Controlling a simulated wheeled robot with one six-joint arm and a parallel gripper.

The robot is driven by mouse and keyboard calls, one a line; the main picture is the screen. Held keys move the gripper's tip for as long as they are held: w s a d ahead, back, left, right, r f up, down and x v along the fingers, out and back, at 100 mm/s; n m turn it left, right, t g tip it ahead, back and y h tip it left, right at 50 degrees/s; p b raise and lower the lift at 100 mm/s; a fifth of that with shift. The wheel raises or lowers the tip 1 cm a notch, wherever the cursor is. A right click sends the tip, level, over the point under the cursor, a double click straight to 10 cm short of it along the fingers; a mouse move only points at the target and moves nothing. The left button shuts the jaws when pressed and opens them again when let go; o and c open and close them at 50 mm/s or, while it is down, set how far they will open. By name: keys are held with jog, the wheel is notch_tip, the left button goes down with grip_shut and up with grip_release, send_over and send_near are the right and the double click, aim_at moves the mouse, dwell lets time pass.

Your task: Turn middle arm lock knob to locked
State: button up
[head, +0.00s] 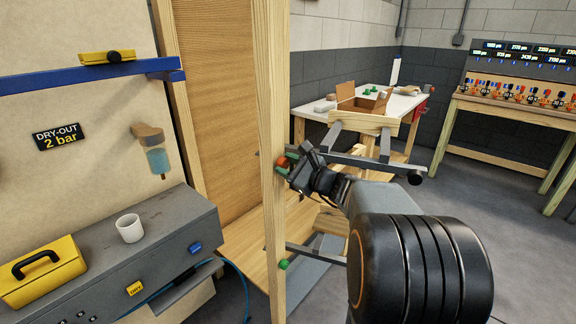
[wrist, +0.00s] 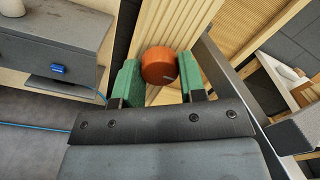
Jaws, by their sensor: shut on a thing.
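The orange-red round lock knob (wrist: 159,64) sits on the face of an upright wooden post (head: 270,110). It also shows small in the head view (head: 283,162), partly covered by my gripper. My gripper (head: 289,167) reaches the post from the right. In the wrist view, the green finger pads of my gripper (wrist: 158,70) stand on either side of the knob and are shut on it. A small pale mark shows on the knob's lower right face. A green knob (head: 284,265) sits lower on the same post. A dark arm bar (head: 355,161) runs right behind my gripper.
A grey bench (head: 160,250) with a white cup (head: 130,228) and yellow toolbox (head: 40,272) stands at left. A white-topped table (head: 325,103) and a workbench (head: 505,108) stand behind. Open floor (head: 490,230) lies at right.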

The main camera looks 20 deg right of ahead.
jog(key=o, duration=0.9)
jog(key=v, duration=1.3)
jog(key=shift+s+d+p, duration=0.1)
jog(key=shift+s+p, duration=0.3)
